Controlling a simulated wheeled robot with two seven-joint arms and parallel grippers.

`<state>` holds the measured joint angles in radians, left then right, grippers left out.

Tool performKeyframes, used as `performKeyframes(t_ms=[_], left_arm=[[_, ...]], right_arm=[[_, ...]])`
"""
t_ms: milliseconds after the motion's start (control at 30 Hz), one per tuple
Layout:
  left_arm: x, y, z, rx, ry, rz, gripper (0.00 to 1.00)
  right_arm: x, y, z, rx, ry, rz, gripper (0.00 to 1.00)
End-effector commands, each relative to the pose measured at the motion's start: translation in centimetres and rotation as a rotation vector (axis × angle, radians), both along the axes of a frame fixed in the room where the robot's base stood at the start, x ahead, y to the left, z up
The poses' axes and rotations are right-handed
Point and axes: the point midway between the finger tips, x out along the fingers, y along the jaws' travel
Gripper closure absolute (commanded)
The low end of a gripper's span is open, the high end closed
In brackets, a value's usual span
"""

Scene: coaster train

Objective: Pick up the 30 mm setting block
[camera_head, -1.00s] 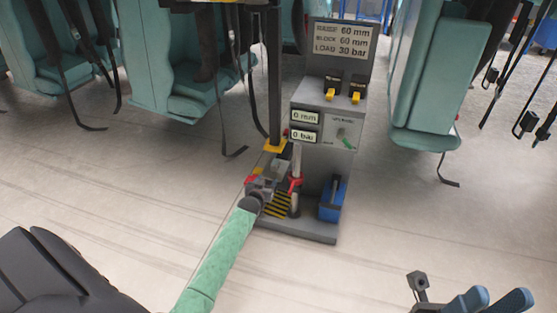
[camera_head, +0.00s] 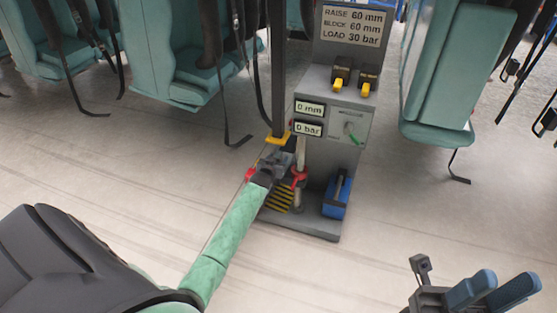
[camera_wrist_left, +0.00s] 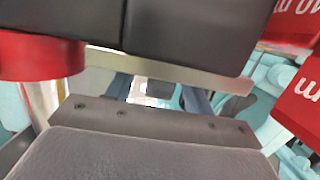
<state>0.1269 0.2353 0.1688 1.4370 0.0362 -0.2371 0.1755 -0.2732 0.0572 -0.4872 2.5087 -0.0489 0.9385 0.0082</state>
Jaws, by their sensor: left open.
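My left gripper (camera_head: 279,165) is at the grey machine's lower left, beside its upright post; its fingers are mostly hidden in the head view. In the left wrist view its two blue fingers (camera_wrist_left: 160,95) stand apart. A red block (camera_wrist_left: 297,98) with white "mm" lettering is at the right edge there, with another red lettered block (camera_wrist_left: 292,22) above it. Both are cut off, so I cannot tell which is 30 mm. A small red piece (camera_head: 251,174) shows left of the gripper in the head view. My right gripper (camera_head: 497,289) is open and empty at bottom right.
The grey machine (camera_head: 330,160) has a sign, yellow-handled switches and displays reading 0 mm and 0 bar. A red collar (camera_head: 299,176) rings its post, close to my gripper. A blue item (camera_head: 336,198) stands on its base.

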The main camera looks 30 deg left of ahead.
Motion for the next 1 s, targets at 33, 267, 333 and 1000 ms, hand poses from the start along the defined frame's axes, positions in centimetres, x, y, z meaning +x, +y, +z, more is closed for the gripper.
performKeyframes(t_ms=[33, 267, 333, 1000], left_arm=[[0.8, 0.2, -0.3, 0.000, -0.002, 0.000, 0.47], [3.1, 0.9, -0.6, 0.000, -0.001, 0.001, 0.47], [3.4, 0.9, -0.5, 0.000, 0.000, 0.001, 0.47], [3.4, 0.9, -0.4, 0.000, -0.002, 0.000, 1.00]], right_arm=[[0.0, 0.1, -0.5, 0.003, -0.001, 0.007, 0.66], [0.1, 0.4, -1.0, 0.006, -0.002, 0.022, 0.66], [0.1, 0.4, -1.0, 0.005, -0.002, 0.023, 0.66], [0.1, 0.4, -0.7, 0.004, -0.007, 0.024, 0.66]])
